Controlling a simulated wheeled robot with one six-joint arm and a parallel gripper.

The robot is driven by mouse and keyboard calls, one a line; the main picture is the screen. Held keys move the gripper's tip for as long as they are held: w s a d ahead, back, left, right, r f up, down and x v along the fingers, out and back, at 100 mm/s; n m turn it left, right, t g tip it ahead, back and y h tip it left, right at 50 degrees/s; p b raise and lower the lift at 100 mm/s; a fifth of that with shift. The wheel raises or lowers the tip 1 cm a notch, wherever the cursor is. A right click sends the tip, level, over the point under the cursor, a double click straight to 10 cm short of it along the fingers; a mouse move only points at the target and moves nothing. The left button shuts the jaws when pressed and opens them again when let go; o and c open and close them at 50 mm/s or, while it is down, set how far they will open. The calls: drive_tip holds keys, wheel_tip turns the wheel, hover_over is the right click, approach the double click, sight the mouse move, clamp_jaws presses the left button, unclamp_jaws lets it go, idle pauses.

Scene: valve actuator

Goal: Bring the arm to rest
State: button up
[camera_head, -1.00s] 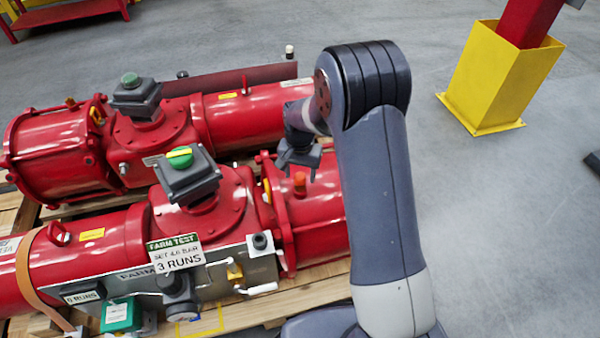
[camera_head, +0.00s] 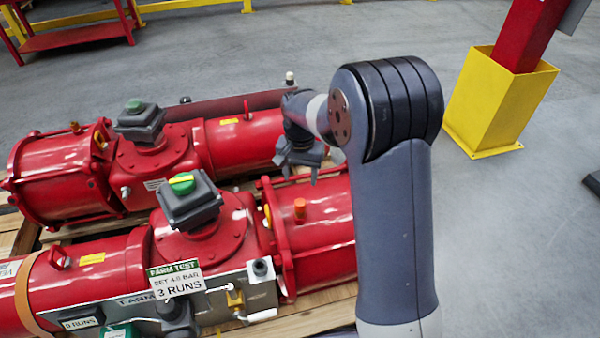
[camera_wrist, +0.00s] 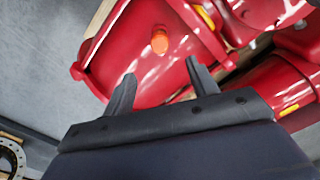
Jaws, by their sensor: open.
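My gripper (camera_head: 300,170) hangs over the far part of the two red valve actuators, on the near side of the rear one. In the wrist view my gripper (camera_wrist: 158,88) has its two dark fingers spread apart with nothing between them. Beyond the fingers is the front red actuator (camera_head: 325,245) with an orange plug (camera_wrist: 160,41) on top. My arm rises at the right of the head view and folds back left at the elbow. The rear red actuator (camera_head: 245,145) lies behind the front one.
The actuators lie on a wooden pallet (camera_head: 315,318). A panel with a "FARM TEST 3 RUNS" sign (camera_head: 177,280) stands at the front. A red post in a yellow guard (camera_head: 500,100) stands at the right. A red bench (camera_head: 75,40) is far left.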

sight(300, 202)
drive_tip(key=shift+f, duration=0.1)
wheel_tip(300, 202, down, 11)
drive_tip(key=shift+r+b, duration=0.2)
drive_tip(key=shift+b, duration=0.65)
drive_tip(key=shift+r+p, duration=0.4)
drive_tip(key=shift+r, duration=0.15)
